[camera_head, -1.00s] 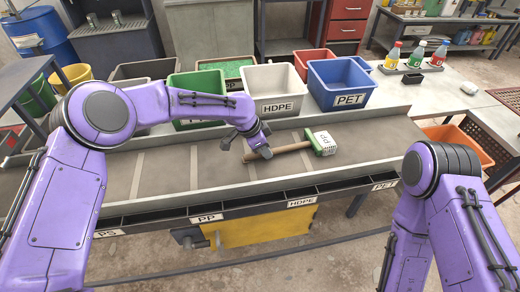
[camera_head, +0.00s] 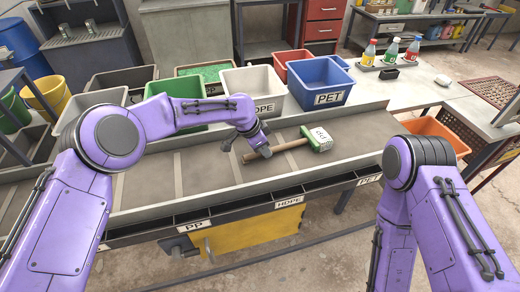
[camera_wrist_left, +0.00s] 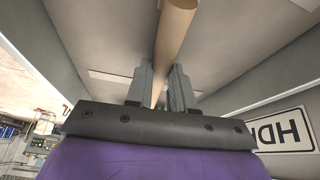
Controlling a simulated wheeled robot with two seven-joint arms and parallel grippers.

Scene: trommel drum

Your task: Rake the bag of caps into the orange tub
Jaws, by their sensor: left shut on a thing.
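The bag of caps (camera_head: 318,136), pale with a PP label and green showing, lies on the grey sorting belt (camera_head: 220,165). A wooden handle (camera_head: 292,145) runs from my left gripper to the bag's near side. Whether a rake head sits behind or against the bag I cannot tell. My left gripper (camera_head: 258,151) is shut on this handle, low over the belt; the left wrist view shows the round handle (camera_wrist_left: 172,35) between its fingers. The orange tub (camera_head: 436,130) stands beyond the belt's right end, partly hidden by my right arm. My right gripper is out of view.
Behind the belt stand a blue PET bin (camera_head: 321,90), a white HDPE bin (camera_head: 252,92) and a green bin (camera_head: 200,92). A low rail (camera_head: 300,182) with labelled slots runs along the belt's near edge. The belt between bag and right end looks clear.

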